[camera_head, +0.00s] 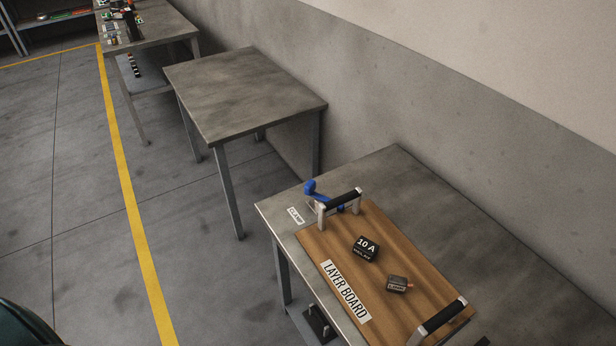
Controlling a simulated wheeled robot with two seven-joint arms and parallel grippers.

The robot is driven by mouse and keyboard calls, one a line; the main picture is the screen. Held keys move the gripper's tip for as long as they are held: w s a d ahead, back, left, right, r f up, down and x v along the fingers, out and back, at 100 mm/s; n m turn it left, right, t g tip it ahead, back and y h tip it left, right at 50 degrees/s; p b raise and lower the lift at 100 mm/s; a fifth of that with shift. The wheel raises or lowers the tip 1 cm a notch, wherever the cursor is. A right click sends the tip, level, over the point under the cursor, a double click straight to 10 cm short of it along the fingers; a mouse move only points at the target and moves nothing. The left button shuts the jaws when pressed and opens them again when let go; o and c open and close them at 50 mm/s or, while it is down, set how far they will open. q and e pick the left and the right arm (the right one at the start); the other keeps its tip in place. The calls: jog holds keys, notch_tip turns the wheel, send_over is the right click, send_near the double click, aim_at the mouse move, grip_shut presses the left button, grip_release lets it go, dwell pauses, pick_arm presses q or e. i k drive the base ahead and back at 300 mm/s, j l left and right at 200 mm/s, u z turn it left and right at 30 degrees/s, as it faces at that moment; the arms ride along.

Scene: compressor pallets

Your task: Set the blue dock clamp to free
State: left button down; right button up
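The blue clamp (322,196) is at the far left corner of a wooden layer board on the near table. Its blue lever slants from a raised end at the left down to the right, partly behind the board's far handle. A white label reading "CLAMP" (295,215) lies on the table to its left. I cannot tell which setting the clamp is in. Neither of my grippers shows in the head view.
The layer board (345,255) has two black-topped handles and carries a "10 A" block (366,248) and a smaller dark block (397,284). The near table (395,165) stands by the wall. An empty table (245,90) stands beyond it. Floor at left is clear.

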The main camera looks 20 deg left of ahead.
aim_at(309, 189)
jog(key=z, duration=0.35)
jog(key=j+z, duration=0.35)
jog(key=i+j+z, duration=0.1)
jog(key=z, duration=0.25)
jog(key=j+z, duration=0.35)
jog(key=j, duration=0.45)
jog(key=k+j+z, duration=0.15)
jog(key=j, duration=0.7)
jog(key=k+j+z, duration=0.15)
jog(key=j, duration=0.65)
jog(key=k+j+z, duration=0.1)
jog(key=j, duration=0.35)
jog(key=k, duration=0.05)
